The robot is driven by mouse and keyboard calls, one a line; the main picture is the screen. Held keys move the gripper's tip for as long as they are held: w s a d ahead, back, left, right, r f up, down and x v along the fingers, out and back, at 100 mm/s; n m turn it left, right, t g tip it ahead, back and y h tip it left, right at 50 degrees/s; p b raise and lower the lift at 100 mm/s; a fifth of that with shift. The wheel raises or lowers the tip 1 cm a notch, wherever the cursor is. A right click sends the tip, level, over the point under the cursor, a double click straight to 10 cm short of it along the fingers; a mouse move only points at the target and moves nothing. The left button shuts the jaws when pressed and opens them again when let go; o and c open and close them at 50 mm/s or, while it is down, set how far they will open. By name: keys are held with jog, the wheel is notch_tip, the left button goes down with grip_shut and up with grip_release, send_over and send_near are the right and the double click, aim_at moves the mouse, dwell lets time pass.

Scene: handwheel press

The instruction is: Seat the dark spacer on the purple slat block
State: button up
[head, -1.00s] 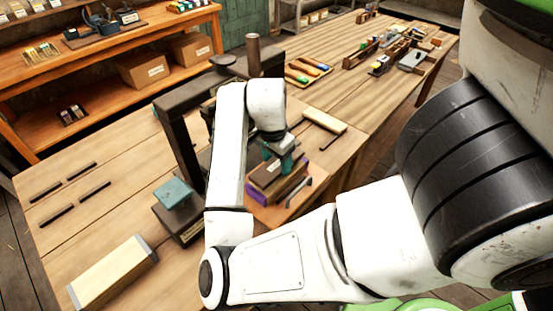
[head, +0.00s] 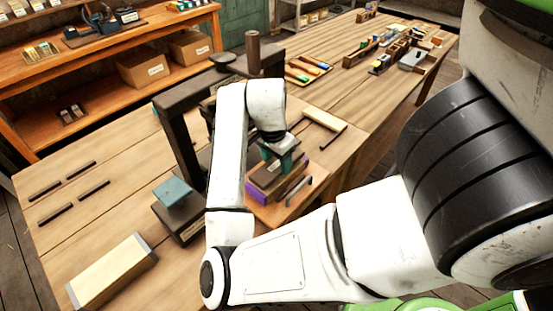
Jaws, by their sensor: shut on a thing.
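The purple slat block (head: 257,194) shows as a purple edge, low on a small wooden board right of the press. My gripper (head: 284,163), with teal fingers, is right above this stack, pointing down. It is shut on a dark brown piece (head: 265,175), which looks like the dark spacer. The piece lies over the purple block, close to or touching it; whether it is seated flat I cannot tell. My wrist and forearm hide much of the grip and the back of the stack.
The dark press frame (head: 178,140) stands just left of my arm. A teal-topped block (head: 173,192) and a long pale beam (head: 112,272) lie left. A grey bar (head: 297,189) lies on the board beside the stack. The table's left part has clear room around several dark strips.

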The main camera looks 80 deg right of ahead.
jog(key=shift+f+b, duration=0.65)
jog(key=shift+f, duration=0.15)
jog(key=o, duration=1.2)
notch_tip(320, 180, up, 11)
jog(key=a+p, duration=0.1)
jog(key=shift+w+f+p, duration=0.15)
jog(key=shift+w+p, duration=0.2)
